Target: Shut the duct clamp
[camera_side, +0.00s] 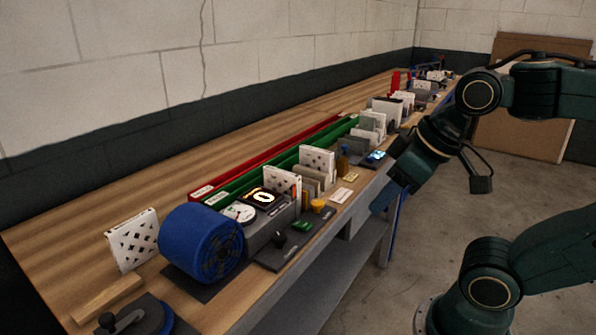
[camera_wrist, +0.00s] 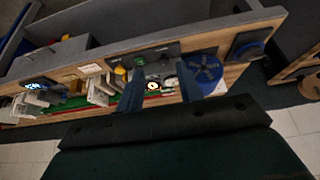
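What looks like the duct clamp (camera_side: 148,318) is a blue ring on a dark plate with a black knobbed lever, at the bottom left of the side view and partly cut off. Its lever points left; whether the clamp is shut I cannot tell. In the wrist view a dark round fitting with a blue rim (camera_wrist: 248,46), probably the same clamp, sits right of the blue drum. My gripper (camera_side: 383,198) is in front of the bench edge, far to the right of the clamp. In the wrist view my gripper (camera_wrist: 159,88) has its fingers apart, with nothing held between them.
A blue drum-shaped fan (camera_side: 203,243) stands beside the clamp. A white boxed filter (camera_side: 133,242) stands behind it, near a wooden block (camera_side: 107,297). A grey unit with a glowing ring display (camera_side: 263,197), red and green rails and several filters line the bench. Floor space in front is clear.

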